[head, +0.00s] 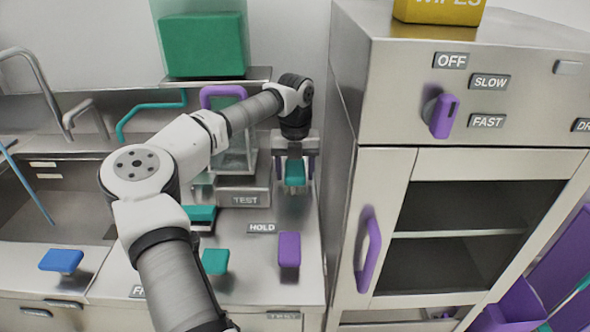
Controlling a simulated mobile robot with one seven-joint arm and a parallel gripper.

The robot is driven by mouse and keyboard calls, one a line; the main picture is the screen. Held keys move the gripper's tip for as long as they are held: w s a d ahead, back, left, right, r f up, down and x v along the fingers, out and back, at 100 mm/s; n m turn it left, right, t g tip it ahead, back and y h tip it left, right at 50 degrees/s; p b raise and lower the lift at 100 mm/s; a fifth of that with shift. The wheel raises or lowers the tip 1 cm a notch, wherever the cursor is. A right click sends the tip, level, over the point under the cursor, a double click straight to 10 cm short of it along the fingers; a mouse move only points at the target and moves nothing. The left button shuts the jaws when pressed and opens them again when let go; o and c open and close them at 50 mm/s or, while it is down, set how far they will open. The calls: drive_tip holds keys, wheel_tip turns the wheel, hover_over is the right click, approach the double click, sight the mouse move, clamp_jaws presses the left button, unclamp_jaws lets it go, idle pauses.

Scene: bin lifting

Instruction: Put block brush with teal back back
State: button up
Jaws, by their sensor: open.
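My gripper (295,180) is open and points down at the back right of the steel counter, beside the tall steel cabinet. A small teal block (295,172) shows between its fingers; I cannot tell whether they touch it, or whether it is the brush's back. A flat piece with a teal top and dark lower part (202,214) lies on the counter left of the gripper, partly hidden by my arm. It may also be the brush; its bristles are not clear.
A teal knob (215,261) and a purple knob (289,248) stand up from the counter front, a blue one (61,261) at left. Behind is a TEST unit (245,197) with a clear container. The steel cabinet (342,150) bounds the right; a sink (50,205) lies left.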

sight(295, 167)
wheel_tip(295, 167, up, 12)
drive_tip(key=b, duration=0.1)
drive_tip(key=shift+b, duration=0.3)
drive_tip(key=shift+r, duration=0.1)
